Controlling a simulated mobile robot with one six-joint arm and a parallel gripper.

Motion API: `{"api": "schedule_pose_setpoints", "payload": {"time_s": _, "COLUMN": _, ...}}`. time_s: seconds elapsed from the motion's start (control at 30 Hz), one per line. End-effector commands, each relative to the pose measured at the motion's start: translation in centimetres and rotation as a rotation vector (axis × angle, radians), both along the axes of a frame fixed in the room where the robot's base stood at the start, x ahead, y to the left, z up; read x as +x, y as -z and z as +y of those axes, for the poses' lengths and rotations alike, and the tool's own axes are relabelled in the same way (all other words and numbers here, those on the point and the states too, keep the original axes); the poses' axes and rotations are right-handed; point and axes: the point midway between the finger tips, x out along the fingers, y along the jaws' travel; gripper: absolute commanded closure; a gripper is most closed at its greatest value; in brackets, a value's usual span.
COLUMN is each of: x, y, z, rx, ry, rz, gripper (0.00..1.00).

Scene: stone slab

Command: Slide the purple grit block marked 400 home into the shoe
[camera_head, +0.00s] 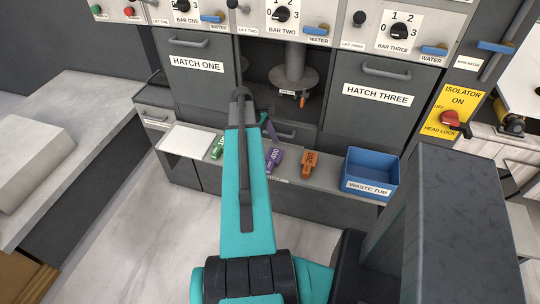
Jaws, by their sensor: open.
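The purple grit block marked 400 (274,157) lies on the grey ledge, just right of my teal forearm. In the open bay between hatch one and hatch three, a grey round head (294,78) hangs on a thick shaft. A small orange piece (303,99) shows under its rim, next to a small label. I cannot make out the shoe's opening or whether that piece sits in it. My forearm reaches up toward the bay; my gripper is not visible, and its jaws cannot be placed relative to the block. A small purple and teal shape beside the forearm is unclear.
An orange block marked 200 (308,164) and a partly covered green block (217,147) lie on the same ledge. A white plate (187,139) is at its left, a blue waste tub (371,172) at its right. Hatch one (198,85) and hatch three (378,115) are closed.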

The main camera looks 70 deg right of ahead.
Motion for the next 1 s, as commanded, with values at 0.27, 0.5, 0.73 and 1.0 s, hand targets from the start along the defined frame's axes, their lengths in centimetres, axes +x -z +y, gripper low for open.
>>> {"api": "schedule_pose_setpoints", "payload": {"time_s": 0.27, "x": 1.3, "y": -2.9, "z": 0.0, "rx": -0.001, "ry": -0.002, "rz": -0.001, "gripper": 0.0}}
{"api": "schedule_pose_setpoints", "payload": {"time_s": 0.5, "x": 2.3, "y": -5.4, "z": 0.0, "rx": -0.001, "ry": -0.001, "rz": -0.001, "gripper": 0.0}}
{"api": "schedule_pose_setpoints", "payload": {"time_s": 0.73, "x": 3.0, "y": -7.1, "z": 0.0, "rx": 0.0, "ry": -0.001, "rz": 0.0, "gripper": 0.0}}
{"api": "schedule_pose_setpoints", "payload": {"time_s": 1.0, "x": 3.2, "y": -7.7, "z": 0.1, "rx": 0.0, "ry": -0.001, "rz": 0.0, "gripper": 0.0}}
